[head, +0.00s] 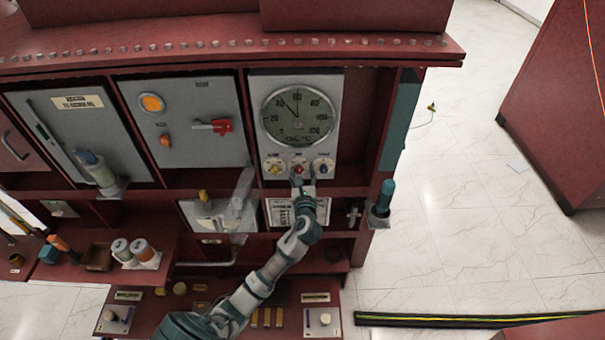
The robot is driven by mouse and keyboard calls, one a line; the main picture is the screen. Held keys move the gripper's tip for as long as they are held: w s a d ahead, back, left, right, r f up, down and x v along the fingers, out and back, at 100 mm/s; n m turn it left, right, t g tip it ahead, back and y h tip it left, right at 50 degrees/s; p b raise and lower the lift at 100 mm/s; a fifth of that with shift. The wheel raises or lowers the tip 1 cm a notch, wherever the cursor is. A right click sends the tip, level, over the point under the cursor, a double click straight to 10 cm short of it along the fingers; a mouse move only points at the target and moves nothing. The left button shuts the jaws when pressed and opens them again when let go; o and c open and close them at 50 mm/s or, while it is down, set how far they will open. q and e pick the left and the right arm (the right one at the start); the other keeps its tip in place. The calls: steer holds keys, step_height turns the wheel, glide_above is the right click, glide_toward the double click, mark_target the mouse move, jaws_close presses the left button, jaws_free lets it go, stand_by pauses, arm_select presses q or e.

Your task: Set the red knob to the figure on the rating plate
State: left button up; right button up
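The red knob (299,169) is the middle one of three small knobs under a round oil temperature dial (297,116) on a light panel. The dial's needle points up and slightly left. My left gripper (303,183) is right at the red knob, its fingertips just below it in the picture. The view is too small to tell whether the fingers touch or grip it. A white plate with printed lines (282,211), perhaps the rating plate, is below the panel; my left arm partly covers it and its figures are unreadable. My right gripper is not in view.
A yellow knob (274,167) and a blue knob (321,166) sit close on either side. A grey door with a red handle (220,126) is to the left. A teal-topped cylinder (384,197) stands out at the right edge. The floor (460,220) to the right is mostly clear.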

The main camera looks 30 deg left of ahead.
arm_select(q)
steer(key=shift+d, duration=0.1)
steer(key=c, duration=0.4)
steer(key=shift+s+a, duration=0.15)
steer(key=shift+a, duration=0.15)
jaws_close()
steer(key=shift+a, duration=0.65)
steer(key=shift+d, duration=0.35)
steer(key=shift+r+n+p, duration=0.1)
steer(key=shift+n+p, duration=0.5)
steer(key=shift+p, duration=0.3)
steer(key=shift+a+n, duration=0.15)
steer(key=shift+n, duration=0.25)
steer(key=shift+f, duration=0.2)
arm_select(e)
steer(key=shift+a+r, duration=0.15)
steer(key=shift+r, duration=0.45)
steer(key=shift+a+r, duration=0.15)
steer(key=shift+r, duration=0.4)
